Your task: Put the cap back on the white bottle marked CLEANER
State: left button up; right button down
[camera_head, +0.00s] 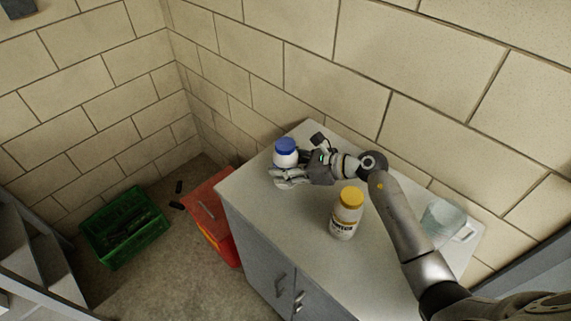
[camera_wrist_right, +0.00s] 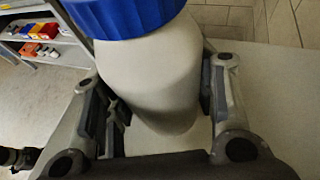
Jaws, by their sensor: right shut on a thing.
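A white bottle (camera_head: 287,160) with a blue cap (camera_head: 286,145) on its top is at the far left part of the cabinet top. My right gripper (camera_head: 284,173) is shut around this bottle's body. In the right wrist view the white body (camera_wrist_right: 155,80) is between the two fingers, below the ribbed blue cap (camera_wrist_right: 125,14). No label shows on its visible side. A second white bottle (camera_head: 343,222) with a yellow cap (camera_head: 351,197) stands upright nearer the front, with dark print too small to read surely. My left gripper is out of view.
The grey cabinet (camera_head: 262,222) stands against the brick wall. A pale blue container (camera_head: 440,219) is at the right end of its top. A red bin (camera_head: 212,205) and a green crate (camera_head: 126,228) are on the floor at left. The cabinet's front middle is clear.

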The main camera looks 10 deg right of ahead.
jog(key=shift+f, duration=0.15)
jog(key=c, duration=0.6)
grip_release()
jog(key=shift+r, duration=0.2)
jog(key=shift+s+d, duration=0.15)
jog(key=shift+d, duration=0.2)
jog(key=b+v, duration=0.3)
jog(key=v, duration=0.8)
jog(key=shift+s+r, duration=0.15)
